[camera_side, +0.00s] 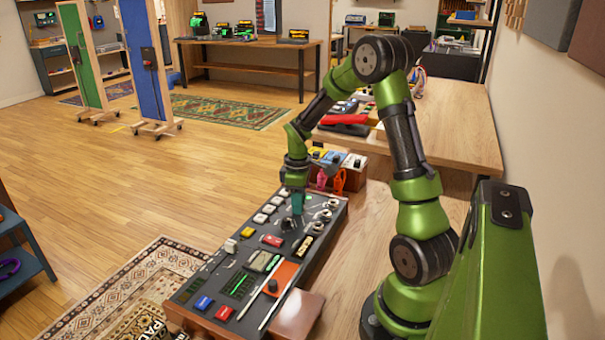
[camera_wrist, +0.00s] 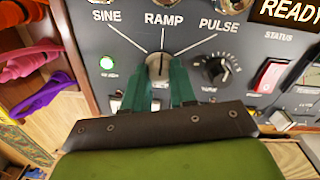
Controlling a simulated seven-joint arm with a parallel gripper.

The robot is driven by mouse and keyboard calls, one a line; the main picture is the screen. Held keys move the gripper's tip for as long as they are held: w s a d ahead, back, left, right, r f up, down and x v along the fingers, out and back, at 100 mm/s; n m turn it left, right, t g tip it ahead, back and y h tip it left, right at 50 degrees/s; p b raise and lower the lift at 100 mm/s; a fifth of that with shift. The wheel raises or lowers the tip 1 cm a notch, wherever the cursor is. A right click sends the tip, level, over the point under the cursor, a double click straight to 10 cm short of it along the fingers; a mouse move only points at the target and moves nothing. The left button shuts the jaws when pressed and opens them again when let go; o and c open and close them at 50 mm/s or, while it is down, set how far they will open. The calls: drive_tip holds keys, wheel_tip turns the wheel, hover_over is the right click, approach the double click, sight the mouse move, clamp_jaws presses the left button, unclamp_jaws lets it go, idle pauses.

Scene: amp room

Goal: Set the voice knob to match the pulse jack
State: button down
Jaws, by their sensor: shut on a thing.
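The voice knob (camera_wrist: 156,62) is a grey knob on the dark panel (camera_wrist: 103,38). Three white lines fan out from it to the labels SINE, RAMP (camera_wrist: 164,20) and PULSE (camera_wrist: 219,26). Its visible top has a pale mark that seems to face up toward RAMP, but the fingers cover its sides. The pulse jack (camera_wrist: 232,4) is a metal ring above the PULSE label, cut by the top edge. My gripper (camera_wrist: 160,75) has teal fingers either side of the knob and is shut on it. In the side view my gripper (camera_side: 297,205) reaches down to the console's far end.
A black dial (camera_wrist: 216,69) sits close to the right of my fingers, with a red switch (camera_wrist: 268,76) beyond it. Pink and orange clips (camera_side: 339,181) hang behind the console. A READY display (camera_wrist: 284,11) is at upper right.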

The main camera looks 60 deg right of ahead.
drive_tip(key=m, duration=0.4)
drive_tip(key=shift+m, duration=0.3)
drive_tip(key=shift+r+m, duration=0.1)
drive_tip(key=shift+m, duration=1.7)
drive_tip(key=c, duration=0.9)
unclamp_jaws()
wheel_tip(320, 180, up, 17)
drive_tip(key=shift+w+a, duration=0.15)
drive_tip(key=shift+a, duration=0.05)
